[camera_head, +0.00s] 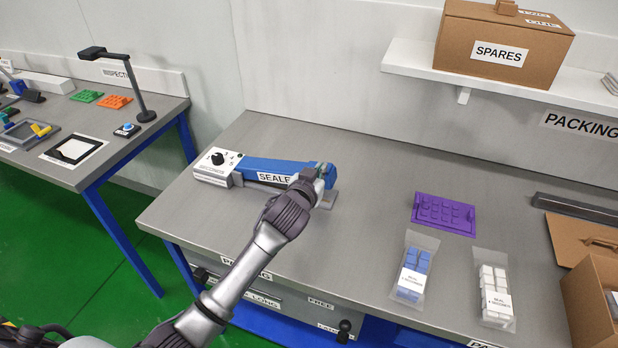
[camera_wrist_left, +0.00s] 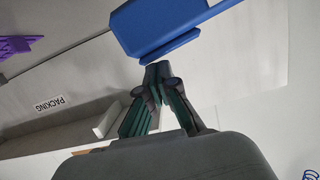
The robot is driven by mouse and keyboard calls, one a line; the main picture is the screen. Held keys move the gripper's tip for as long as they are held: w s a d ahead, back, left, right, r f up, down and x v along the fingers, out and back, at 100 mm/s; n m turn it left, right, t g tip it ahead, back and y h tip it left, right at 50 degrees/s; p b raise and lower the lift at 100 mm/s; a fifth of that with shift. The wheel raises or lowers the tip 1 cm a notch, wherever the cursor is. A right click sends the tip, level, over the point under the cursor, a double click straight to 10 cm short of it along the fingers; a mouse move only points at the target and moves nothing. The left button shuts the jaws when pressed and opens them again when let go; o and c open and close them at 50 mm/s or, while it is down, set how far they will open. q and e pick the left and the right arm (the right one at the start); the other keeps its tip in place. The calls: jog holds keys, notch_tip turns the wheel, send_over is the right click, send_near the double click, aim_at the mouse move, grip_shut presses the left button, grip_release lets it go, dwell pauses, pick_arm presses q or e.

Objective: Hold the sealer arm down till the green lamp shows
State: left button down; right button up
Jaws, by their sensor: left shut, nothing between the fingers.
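The sealer stands on the grey packing bench, with its blue arm (camera_head: 280,167) lying low and nearly level along it. Its white dial box (camera_head: 214,168) with a black knob is at the left end. I cannot make out a lit green lamp. My left gripper (camera_head: 325,174) is shut and empty at the right end of the blue arm. In the left wrist view the shut fingertips (camera_wrist_left: 158,72) meet or nearly meet the edge of the blue arm (camera_wrist_left: 165,25); I cannot tell if they press on it. My right gripper is not in view.
A purple tray (camera_head: 443,214), a bag of blue pieces (camera_head: 414,268) and a bag of white pieces (camera_head: 494,290) lie to the right. An open carton (camera_head: 590,300) is at the right edge. A shelf bears a SPARES box (camera_head: 500,48). The bench middle is clear.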

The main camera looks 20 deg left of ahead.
pick_arm(q)
jog(key=b+v, duration=0.1)
jog(key=v, duration=0.7)
jog(key=shift+a, duration=0.2)
jog(key=shift+w+f, duration=0.1)
jog(key=shift+f, duration=0.05)
